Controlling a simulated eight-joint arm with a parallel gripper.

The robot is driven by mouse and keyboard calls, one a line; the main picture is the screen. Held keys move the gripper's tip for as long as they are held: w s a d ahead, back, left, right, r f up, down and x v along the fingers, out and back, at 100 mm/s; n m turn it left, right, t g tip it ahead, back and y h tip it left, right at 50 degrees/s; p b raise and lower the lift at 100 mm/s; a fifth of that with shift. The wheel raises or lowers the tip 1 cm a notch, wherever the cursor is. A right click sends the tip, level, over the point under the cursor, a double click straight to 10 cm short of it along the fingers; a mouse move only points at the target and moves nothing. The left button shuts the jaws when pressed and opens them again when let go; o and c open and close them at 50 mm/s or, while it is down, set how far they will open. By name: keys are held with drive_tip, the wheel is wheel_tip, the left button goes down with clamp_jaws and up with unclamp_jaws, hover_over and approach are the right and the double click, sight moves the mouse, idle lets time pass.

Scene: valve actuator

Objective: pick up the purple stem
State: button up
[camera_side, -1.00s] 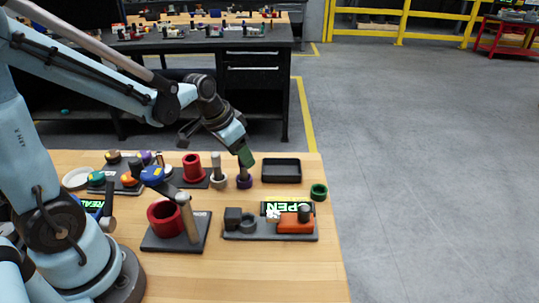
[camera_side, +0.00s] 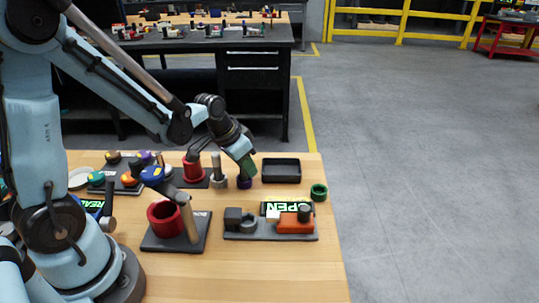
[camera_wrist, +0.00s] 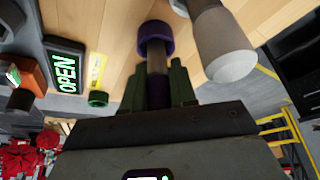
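The purple stem (camera_side: 244,182) stands upright on the table, with a wide purple collar at its foot. Its collar (camera_wrist: 156,34) and dark shaft also show in the wrist view. My gripper (camera_side: 246,168) is pointed down over the stem, with its green fingers low around the upper shaft. In the wrist view my gripper (camera_wrist: 158,92) has one finger on each side of the shaft, with little or no gap visible. I cannot tell whether the fingers press on it. The fingers hide the shaft's upper part in the side view.
A grey-topped stem (camera_side: 217,170) stands close to the left of the purple one. A black tray (camera_side: 281,170) lies to the right, with a green ring (camera_side: 319,192) beyond it. A fixture with an orange block (camera_side: 295,223) and an OPEN sign (camera_side: 287,208) lie in front.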

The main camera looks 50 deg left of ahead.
clamp_jaws()
drive_tip(key=shift+r, duration=0.15)
drive_tip(key=shift+r, duration=0.55)
drive_tip(key=r, duration=0.3)
drive_tip(key=shift+s+d, duration=0.15)
drive_tip(key=shift+d, duration=0.2)
drive_tip(key=s+d+r, duration=0.4)
drive_tip(key=d+r, duration=0.2)
drive_tip(key=d, duration=0.4)
drive_tip(key=shift+s+r, duration=0.2)
drive_tip(key=shift+r, duration=0.1)
